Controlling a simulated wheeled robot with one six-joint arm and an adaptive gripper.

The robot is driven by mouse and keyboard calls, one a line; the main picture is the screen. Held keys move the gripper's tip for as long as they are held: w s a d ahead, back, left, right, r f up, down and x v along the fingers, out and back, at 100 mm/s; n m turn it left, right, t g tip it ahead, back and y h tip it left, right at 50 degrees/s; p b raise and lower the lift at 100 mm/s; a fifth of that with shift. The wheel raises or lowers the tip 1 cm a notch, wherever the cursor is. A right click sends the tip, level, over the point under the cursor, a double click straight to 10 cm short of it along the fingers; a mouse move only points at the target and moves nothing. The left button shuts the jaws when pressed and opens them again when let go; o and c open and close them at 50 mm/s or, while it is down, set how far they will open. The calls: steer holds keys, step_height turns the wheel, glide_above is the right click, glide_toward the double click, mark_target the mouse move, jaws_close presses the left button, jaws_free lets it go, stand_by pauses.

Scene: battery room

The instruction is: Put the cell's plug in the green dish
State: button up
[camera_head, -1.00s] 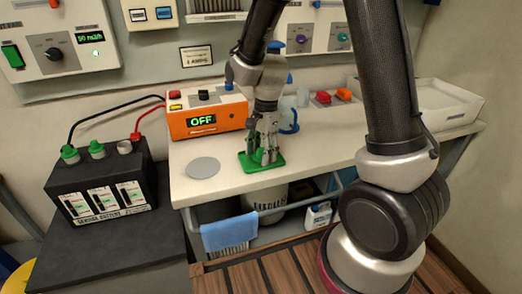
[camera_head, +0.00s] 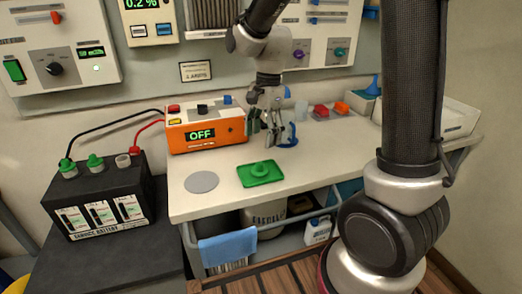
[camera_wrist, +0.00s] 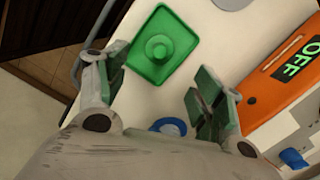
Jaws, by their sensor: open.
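The green dish (camera_head: 262,174) lies on the white bench top. A green plug (camera_head: 261,169) sits in it, and both show in the wrist view, the dish (camera_wrist: 148,66) with the round plug (camera_wrist: 157,49) near its middle. My gripper (camera_head: 268,138) is open and empty, raised behind and above the dish, apart from the plug; its fingers also show in the wrist view (camera_wrist: 160,95). The black battery (camera_head: 103,193) stands at the left with two green plugs (camera_head: 82,165) on its top and one pale uncapped cell opening (camera_head: 123,160).
An orange charger (camera_head: 205,130) reading OFF stands at the back left of the bench, with red and black cables to the battery. A blue-handled jug (camera_head: 291,135) is close beside my gripper. A grey disc (camera_head: 201,182) lies left of the dish. The bench front right is clear.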

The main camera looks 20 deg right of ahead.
steer(key=s+d+r+n+t, duration=0.1)
steer(key=s+d+r+n, duration=0.3)
steer(key=s, duration=0.2)
steer(key=s+d+r+n+t, duration=0.2)
steer(key=s+d+r+n, duration=0.1)
steer(key=s+d+n, duration=0.2)
steer(key=s+d+r+n+t+h, duration=0.1)
steer(key=s+d+r+n, duration=0.3)
steer(key=s, duration=0.4)
steer(key=shift+s+d+r+t, duration=0.3)
steer(key=shift+d+r+t, duration=0.1)
steer(key=shift+t, duration=0.1)
